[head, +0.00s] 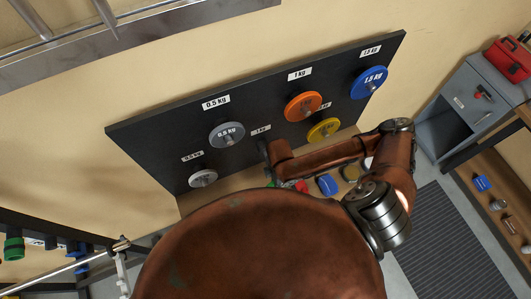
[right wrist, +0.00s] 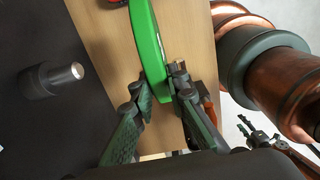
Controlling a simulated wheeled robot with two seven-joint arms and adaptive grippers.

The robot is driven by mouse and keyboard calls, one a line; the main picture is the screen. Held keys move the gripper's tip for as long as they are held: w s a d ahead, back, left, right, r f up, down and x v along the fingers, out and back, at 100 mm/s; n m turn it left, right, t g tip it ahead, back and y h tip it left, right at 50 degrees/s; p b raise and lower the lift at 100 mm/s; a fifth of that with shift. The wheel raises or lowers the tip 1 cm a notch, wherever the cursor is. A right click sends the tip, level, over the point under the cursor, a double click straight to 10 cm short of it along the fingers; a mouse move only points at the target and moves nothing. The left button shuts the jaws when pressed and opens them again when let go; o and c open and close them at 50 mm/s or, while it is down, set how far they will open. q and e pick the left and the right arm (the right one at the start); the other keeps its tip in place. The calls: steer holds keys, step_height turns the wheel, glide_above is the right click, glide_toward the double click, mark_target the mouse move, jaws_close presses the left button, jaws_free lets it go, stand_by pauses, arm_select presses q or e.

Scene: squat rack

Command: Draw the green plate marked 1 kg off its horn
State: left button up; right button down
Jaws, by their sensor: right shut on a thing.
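The green plate (right wrist: 149,45) shows edge-on in the right wrist view, partly cut off by the top edge. My right gripper (right wrist: 162,85) is shut on its rim, one finger on each side. A bare metal horn (right wrist: 58,80) sticks out of the dark board to the left, and the plate is clear of it. In the head view my right arm hides the plate and the gripper, below a small 1 kg label (head: 261,129). My left gripper (right wrist: 250,130) shows small at the lower right of the wrist view, its fingers apart and empty.
The dark board (head: 150,140) also bears grey plates (head: 227,134), an orange plate (head: 303,106), a yellow plate (head: 323,129) and a blue plate (head: 368,82). A wooden shelf (right wrist: 100,35) lies below with several coloured items. A grey cabinet (head: 455,115) stands at the right.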

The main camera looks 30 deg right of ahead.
steer(key=s+r+p, duration=0.2)
steer(key=s+p, duration=0.4)
steer(key=s, duration=0.3)
steer(key=shift+s+a+r, duration=0.3)
steer(key=shift+s, duration=0.1)
stand_by(0.6)
